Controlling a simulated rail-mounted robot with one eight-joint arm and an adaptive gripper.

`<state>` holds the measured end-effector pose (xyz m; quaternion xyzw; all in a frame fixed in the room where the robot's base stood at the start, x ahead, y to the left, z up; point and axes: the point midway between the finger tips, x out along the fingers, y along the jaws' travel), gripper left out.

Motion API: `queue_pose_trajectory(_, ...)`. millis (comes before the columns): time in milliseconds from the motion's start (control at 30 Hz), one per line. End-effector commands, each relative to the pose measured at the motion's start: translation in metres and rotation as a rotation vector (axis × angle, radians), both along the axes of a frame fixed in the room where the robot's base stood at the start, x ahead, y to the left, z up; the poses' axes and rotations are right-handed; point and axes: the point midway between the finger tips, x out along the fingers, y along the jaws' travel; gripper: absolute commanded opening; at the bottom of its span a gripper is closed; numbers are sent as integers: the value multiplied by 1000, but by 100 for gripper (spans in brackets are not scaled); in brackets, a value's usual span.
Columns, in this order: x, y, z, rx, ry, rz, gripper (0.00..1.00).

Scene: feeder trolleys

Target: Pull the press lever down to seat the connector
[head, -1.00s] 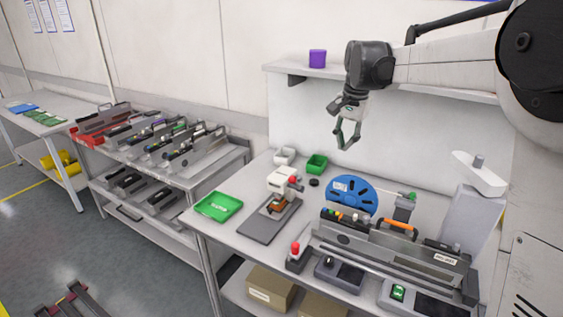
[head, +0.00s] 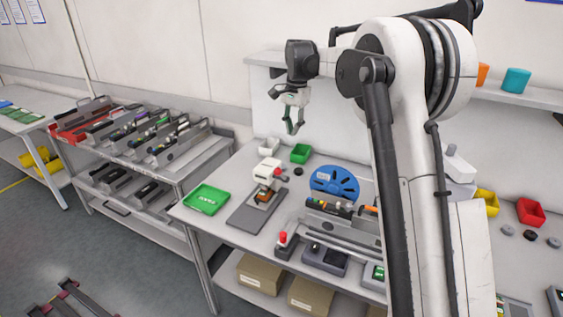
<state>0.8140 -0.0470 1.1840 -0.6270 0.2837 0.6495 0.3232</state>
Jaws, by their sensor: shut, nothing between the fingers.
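A small white press (head: 268,172) with a red knob (head: 278,171) on its lever stands on a dark grey base plate (head: 246,219) on the bench. A small brown-orange part (head: 263,196) sits under the press head; whether it is the connector I cannot tell. My gripper (head: 292,128) hangs in the air above and slightly right of the press, pointing down. It is shut and empty, clear of the lever.
A green tray (head: 206,199) lies left of the press. White and green bins (head: 300,153) stand behind it. A blue reel (head: 334,183) and a long grey feeder (head: 343,228) are to the right. My arm hides part of the right bench. A feeder trolley (head: 190,176) stands left.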

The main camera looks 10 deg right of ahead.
Motion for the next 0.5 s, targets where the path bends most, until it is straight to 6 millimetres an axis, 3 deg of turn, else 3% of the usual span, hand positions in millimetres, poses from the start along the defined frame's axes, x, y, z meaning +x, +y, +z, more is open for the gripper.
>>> queue_pose_trajectory(267, 0, 1, -11, 0, 0, 1, 0)
queue_pose_trajectory(500, 0, 3, -50, 0, 0, 0, 0)
